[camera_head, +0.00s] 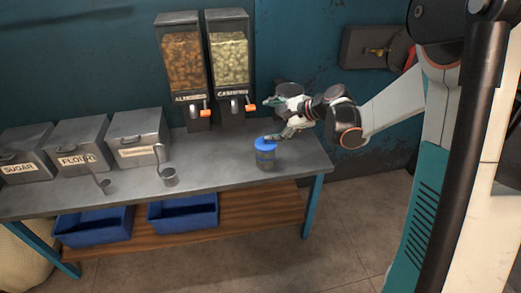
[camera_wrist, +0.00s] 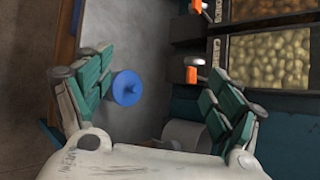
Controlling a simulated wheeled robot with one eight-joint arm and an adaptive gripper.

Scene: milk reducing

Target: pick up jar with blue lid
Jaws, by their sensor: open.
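The jar with the blue lid (camera_head: 265,154) stands upright on the grey table near its right end. Its round blue lid (camera_wrist: 127,88) shows from above in the wrist view, left of the middle between my fingers. My gripper (camera_head: 268,119) is open and empty. In the head view it is just above and behind the jar, with one finger close to the lid; I cannot tell whether they touch. In the wrist view the two green-padded fingers of my gripper (camera_wrist: 160,85) are spread wide, and the lid lies nearer the left finger.
Two dispensers (camera_head: 205,60) with orange taps stand behind the jar. Metal bins (camera_head: 82,145) line the table's left side, with two metal scoop cups (camera_head: 169,177) in front. Blue trays (camera_head: 183,213) sit on the lower shelf. The tabletop (camera_head: 215,160) left of the jar is clear.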

